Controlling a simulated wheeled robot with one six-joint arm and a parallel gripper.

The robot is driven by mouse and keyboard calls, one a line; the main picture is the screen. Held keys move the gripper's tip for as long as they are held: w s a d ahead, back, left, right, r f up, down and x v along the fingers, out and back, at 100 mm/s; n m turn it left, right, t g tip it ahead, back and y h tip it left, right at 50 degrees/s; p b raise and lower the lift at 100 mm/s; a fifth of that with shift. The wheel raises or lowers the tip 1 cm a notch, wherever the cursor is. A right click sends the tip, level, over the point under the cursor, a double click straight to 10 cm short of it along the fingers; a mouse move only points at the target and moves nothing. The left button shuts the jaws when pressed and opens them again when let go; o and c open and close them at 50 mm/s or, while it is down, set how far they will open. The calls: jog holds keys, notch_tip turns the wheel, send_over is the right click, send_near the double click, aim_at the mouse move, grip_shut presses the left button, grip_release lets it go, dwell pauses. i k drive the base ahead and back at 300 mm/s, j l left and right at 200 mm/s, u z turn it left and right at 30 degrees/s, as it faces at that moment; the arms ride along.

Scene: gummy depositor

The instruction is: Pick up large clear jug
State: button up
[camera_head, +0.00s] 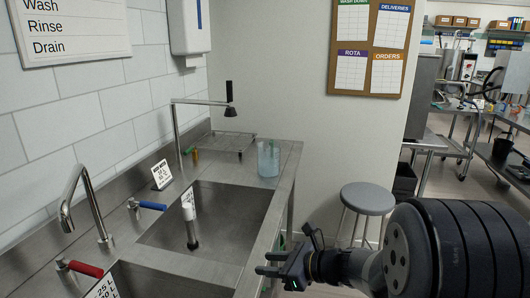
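A large clear jug (268,160), bluish and see-through, stands upright on the steel counter at the far right corner of the sink unit. My gripper (267,263) is low in the picture, in front of the sink unit's right edge, well nearer to me than the jug. Its two dark fingers point left and stand apart with a gap between them. Nothing shows between them. The gripper does not touch the jug.
A wire rack (226,142) lies left of the jug, below a tall spray tap (178,135). The sink basin (225,225) holds an upright white-and-black tube (190,222). A grey round stool (368,199) stands right of the counter. A curved tap (72,205) is at left.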

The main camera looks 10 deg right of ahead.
aim_at(268, 151)
jog(key=i+l+u, duration=0.15)
jog(key=i+l, duration=0.35)
jog(key=i, duration=0.15)
jog(key=i+l+u, duration=0.15)
jog(key=i+l, duration=0.4)
jog(key=i+l+u, duration=0.15)
jog(key=i+l, duration=0.45)
jog(key=i+l+u, duration=0.1)
jog(key=i+l, duration=0.4)
jog(key=l, duration=0.25)
